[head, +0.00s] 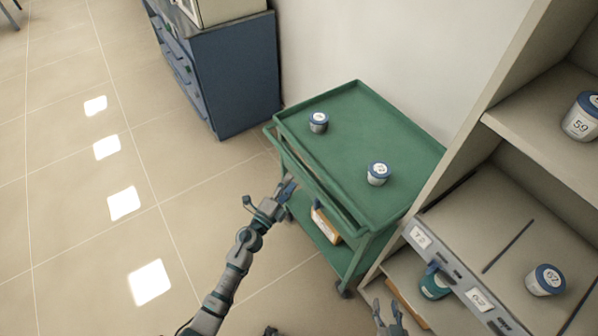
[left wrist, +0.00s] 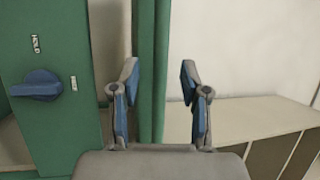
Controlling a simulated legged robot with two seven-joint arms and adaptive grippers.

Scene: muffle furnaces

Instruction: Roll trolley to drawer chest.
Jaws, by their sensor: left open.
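The green trolley (head: 345,150) stands against the wall, with two blue-lidded jars (head: 318,122) (head: 377,173) on its top tray. The blue drawer chest (head: 235,75) is behind it, with a floor gap between them. My left gripper (head: 287,188) is open beside the trolley's near side, just outside its handle rail. In the left wrist view, a green upright bar (left wrist: 150,60) shows between the open fingers (left wrist: 160,85); I cannot tell whether they touch it. A green panel with a blue knob (left wrist: 37,86) is at left. My right gripper (head: 388,318) is low at the bottom edge, fingers apart, apparently empty.
A pale shelf unit (head: 470,150) stands close at the right, holding jars (head: 545,280) and a teal mug (head: 434,282). An orange-and-white box (head: 325,226) lies on the trolley's lower shelf. The tiled floor (head: 80,200) at left is clear.

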